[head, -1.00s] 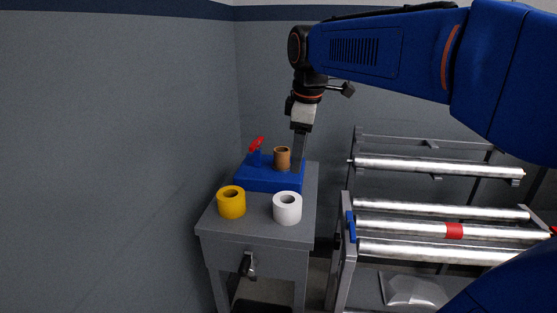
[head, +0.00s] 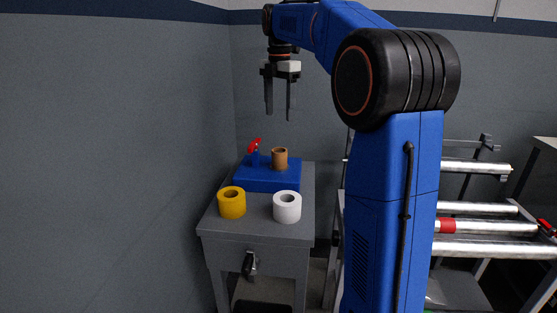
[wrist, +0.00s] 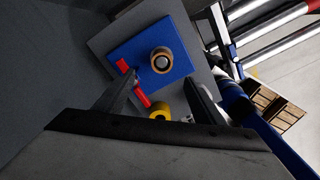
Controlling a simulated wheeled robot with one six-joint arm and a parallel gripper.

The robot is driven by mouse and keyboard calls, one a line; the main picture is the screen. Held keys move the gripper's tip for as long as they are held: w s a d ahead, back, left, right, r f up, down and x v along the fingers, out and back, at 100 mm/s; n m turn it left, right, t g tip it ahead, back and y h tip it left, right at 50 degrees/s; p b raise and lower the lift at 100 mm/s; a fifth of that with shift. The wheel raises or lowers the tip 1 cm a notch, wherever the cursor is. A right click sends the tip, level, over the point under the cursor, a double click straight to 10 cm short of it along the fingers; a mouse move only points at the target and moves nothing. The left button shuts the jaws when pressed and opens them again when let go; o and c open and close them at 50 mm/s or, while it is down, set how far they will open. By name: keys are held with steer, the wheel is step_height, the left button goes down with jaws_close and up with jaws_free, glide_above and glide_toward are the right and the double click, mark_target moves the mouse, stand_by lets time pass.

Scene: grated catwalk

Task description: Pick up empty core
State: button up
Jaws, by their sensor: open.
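The empty core (head: 280,158) is a brown cardboard tube standing upright on a blue base (head: 266,182) on a small grey table. In the wrist view the core (wrist: 162,60) shows from above, with a dark hollow middle, on the blue base (wrist: 180,38). My gripper (head: 278,116) is open and empty, raised above the core with its fingers pointing down. In the wrist view the fingers (wrist: 160,92) are spread, with the core beyond their tips.
A red-handled part (head: 255,146) stands on the base left of the core. A yellow roll (head: 232,203) and a white roll (head: 287,207) sit on the table (head: 258,228) in front. A rack with metal rollers (head: 478,209) stands to the right.

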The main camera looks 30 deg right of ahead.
mark_target(280, 152)
step_height(280, 152, down, 11)
steer(key=shift+s+f, duration=0.1)
steer(key=shift+f, duration=0.05)
steer(key=shift+s+a+f, duration=0.1)
steer(key=shift+s+f, duration=0.05)
steer(key=shift+f, duration=1.2)
steer(key=shift+s+f, duration=0.1)
steer(key=shift+f, duration=1.2)
steer(key=c, duration=1.1)
